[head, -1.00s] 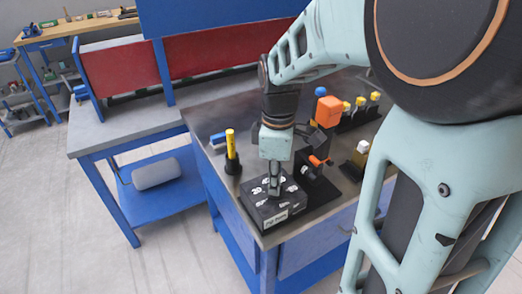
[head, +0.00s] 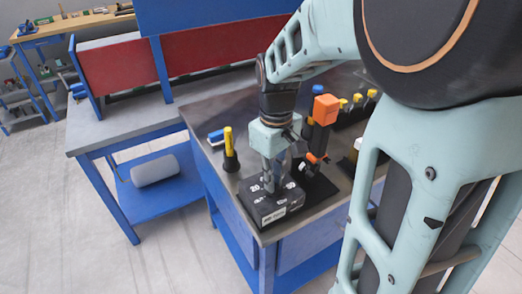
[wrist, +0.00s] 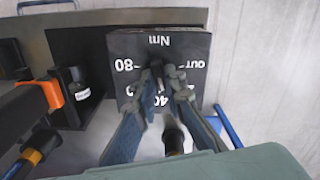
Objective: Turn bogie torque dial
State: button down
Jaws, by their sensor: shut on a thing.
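The torque dial unit (head: 283,207) is a black box with white markings and a white label on its front, standing near the front corner of the bench. In the wrist view its top face (wrist: 190,45) shows "Nm", "80", "OUT" and "40" upside down. The dial knob (wrist: 158,78) is a dark piece at the middle of that face, mostly hidden by my fingers. My gripper (head: 270,188) points down at the box top. In the wrist view my gripper (wrist: 162,80) is shut on the knob, with one finger on each side.
A black stand with an orange block (head: 326,109) and orange lever is close at the right. A yellow stick in a black holder (head: 230,152) stands left of the box. Several yellow-topped pieces (head: 357,101) are behind. The bench's front edge is near.

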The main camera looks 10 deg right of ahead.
jog(key=m, duration=0.6)
jog(key=shift+d+m+p, duration=0.1)
jog(key=shift+m+p, duration=0.2)
jog(key=m, duration=0.6)
jog(key=shift+d, duration=0.1)
dwell(0.3)
jog(key=c, duration=2)
grip_release()
notch_tip(320, 180, up, 12)
jog(key=shift+r, duration=0.1)
